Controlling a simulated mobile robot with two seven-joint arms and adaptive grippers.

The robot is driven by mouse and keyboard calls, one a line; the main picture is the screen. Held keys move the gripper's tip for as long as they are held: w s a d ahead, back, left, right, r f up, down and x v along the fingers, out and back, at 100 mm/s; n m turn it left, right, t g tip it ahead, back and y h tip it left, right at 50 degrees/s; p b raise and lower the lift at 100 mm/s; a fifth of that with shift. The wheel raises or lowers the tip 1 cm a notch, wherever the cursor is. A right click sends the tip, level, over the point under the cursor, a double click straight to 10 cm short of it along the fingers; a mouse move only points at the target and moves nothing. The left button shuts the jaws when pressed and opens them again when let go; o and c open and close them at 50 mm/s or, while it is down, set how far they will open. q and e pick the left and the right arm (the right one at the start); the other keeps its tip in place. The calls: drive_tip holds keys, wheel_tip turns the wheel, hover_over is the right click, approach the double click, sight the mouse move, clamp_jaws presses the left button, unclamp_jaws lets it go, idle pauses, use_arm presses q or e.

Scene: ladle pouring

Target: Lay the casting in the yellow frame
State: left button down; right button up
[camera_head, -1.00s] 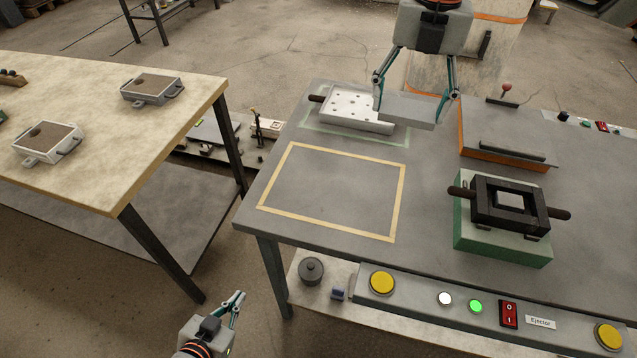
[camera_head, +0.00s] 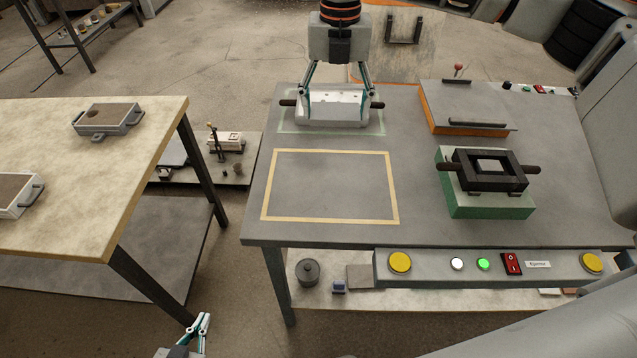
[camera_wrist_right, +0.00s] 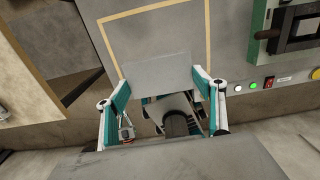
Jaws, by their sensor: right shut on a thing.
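My right gripper (camera_head: 335,112) is shut on the casting, a plain grey slab (camera_wrist_right: 157,76) that lies flat between its fingertips in the right wrist view. In the head view the slab overlaps a white plate with small holes and dark handles, so its outline is hard to make out. The yellow frame (camera_head: 328,221) is a taped rectangle on the grey table, and its inside is bare. It shows beyond the fingertips in the right wrist view (camera_wrist_right: 152,7). My left gripper (camera_head: 203,322) is low at the bottom edge, its fingertips close together and apparently empty.
The white plate's dark handle (camera_head: 288,103) shows inside a pale green outline behind the yellow frame. A black mould (camera_head: 490,181) sits on a green block to the right. The control panel (camera_head: 430,267) runs along the table's front. A beige table (camera_head: 110,180) stands left.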

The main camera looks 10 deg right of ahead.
sight(331, 185)
drive_tip(key=shift+a+f, duration=0.15)
drive_tip(key=shift+f, duration=0.25)
wheel_tip(331, 185, down, 19)
drive_tip(key=shift+w+f+p, duration=0.1)
drive_tip(key=shift+f+p, duration=0.1)
drive_tip(key=shift+p, duration=0.4)
drive_tip(key=o, duration=0.9)
drive_tip(key=shift+f, duration=0.2)
drive_tip(key=o, duration=0.4)
drive_tip(key=shift+r, duration=0.1)
wheel_tip(331, 185, up, 12)
drive_tip(key=shift+r+b, duration=0.15)
drive_tip(key=shift+b, duration=0.4)
